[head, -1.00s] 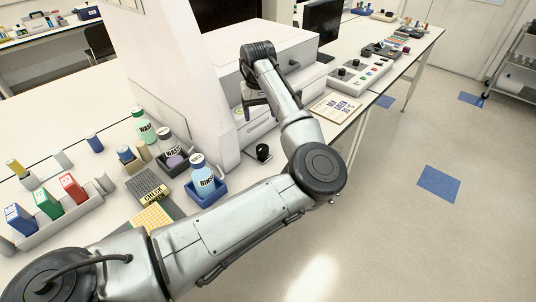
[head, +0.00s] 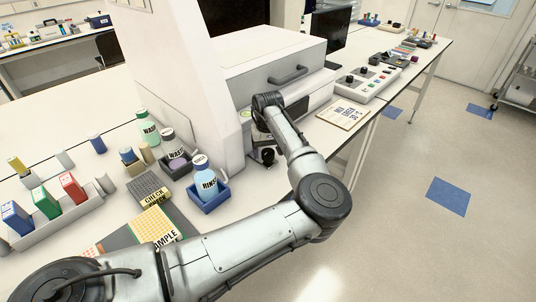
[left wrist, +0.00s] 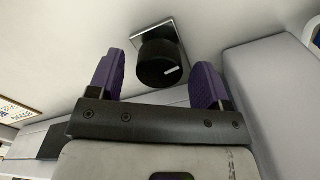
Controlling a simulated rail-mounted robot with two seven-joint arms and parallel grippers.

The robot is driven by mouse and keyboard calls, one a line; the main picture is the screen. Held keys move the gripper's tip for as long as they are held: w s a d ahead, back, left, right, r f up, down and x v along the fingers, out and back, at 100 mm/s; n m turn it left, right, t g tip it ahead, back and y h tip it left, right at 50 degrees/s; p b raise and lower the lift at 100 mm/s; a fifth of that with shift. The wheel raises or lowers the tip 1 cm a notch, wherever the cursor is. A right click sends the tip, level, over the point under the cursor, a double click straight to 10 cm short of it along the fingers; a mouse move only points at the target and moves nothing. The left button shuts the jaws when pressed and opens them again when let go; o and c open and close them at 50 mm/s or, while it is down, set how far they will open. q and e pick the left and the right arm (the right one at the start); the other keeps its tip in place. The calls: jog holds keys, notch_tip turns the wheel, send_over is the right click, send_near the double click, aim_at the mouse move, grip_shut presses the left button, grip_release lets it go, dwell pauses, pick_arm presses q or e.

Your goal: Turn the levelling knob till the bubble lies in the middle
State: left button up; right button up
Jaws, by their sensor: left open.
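The levelling knob (left wrist: 160,62) is a black cylinder with a white mark, on a square plate with a light rim, in the left wrist view. In the head view a dark knob (head: 266,156) shows low at the front of the white machine, partly behind my wrist. My left gripper (left wrist: 157,72) is open, with its two purple fingers on either side of the knob in the picture and gaps to both. I cannot tell how far the fingertips reach along it. I cannot make out a bubble. My right gripper is not in view.
The white machine (head: 285,60) stands just behind my wrist. A blue tray with a rinse bottle (head: 206,182), wash bottles (head: 148,130) and a check rack (head: 150,188) stand to the left. A printed card (head: 343,113) lies to the right near the bench edge.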

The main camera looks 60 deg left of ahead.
pick_arm(q)
jog(key=shift+f, duration=0.4)
jog(key=shift+c, duration=0.4)
